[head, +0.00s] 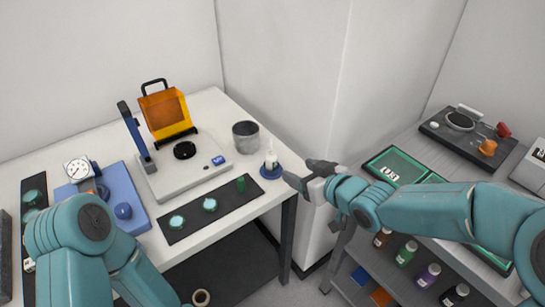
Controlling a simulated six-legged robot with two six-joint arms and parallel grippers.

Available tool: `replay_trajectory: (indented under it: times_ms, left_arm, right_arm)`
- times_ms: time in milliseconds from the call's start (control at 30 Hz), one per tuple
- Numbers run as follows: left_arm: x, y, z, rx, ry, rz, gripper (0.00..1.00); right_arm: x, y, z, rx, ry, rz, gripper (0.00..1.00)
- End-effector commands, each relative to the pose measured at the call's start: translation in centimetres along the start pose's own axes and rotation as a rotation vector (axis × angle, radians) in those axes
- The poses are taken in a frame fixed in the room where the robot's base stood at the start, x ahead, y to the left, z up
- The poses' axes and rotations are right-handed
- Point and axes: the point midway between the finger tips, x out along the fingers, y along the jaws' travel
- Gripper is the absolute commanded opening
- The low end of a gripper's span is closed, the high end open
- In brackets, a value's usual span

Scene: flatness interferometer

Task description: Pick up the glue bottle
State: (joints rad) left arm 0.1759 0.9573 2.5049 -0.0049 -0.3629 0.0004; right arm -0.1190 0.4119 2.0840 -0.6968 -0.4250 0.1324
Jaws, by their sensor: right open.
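The glue bottle (270,159) is small and white with a narrow pointed tip. It stands upright on a round blue base (271,172) near the right edge of the white table. My right gripper (297,171) is open and empty, just right of the bottle, with its fingers pointing left toward it. The fingers appear apart from the bottle. My left arm comes in at the lower left over the table, and its gripper is not visible.
Behind the bottle stands a grey cylindrical container (246,137). A black mat (190,221) with round pieces and a green item lies to the left. An instrument with an orange screen (166,112) stands further back. A wall corner and second bench (407,143) are on the right.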

Motion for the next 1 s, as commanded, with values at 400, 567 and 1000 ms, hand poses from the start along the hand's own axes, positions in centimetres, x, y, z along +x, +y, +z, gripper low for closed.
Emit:
replay_trajectory:
  times_ms: [400, 567, 1000]
  left_arm:
    - [-0.6, 0.2, 0.0, 0.000, 0.000, 0.000, 0.43]
    - [-0.9, 0.3, 0.0, 0.000, 0.000, 0.000, 0.43]
    - [-1.8, 0.7, 0.0, 0.000, 0.000, 0.000, 0.43]
  right_arm:
    - [8.4, 0.2, 0.0, 0.000, -0.001, 0.000, 0.64]
    - [9.7, 0.3, 0.0, 0.000, -0.002, 0.000, 0.64]
    - [14.1, 0.3, 0.2, 0.000, -0.001, 0.002, 0.64]
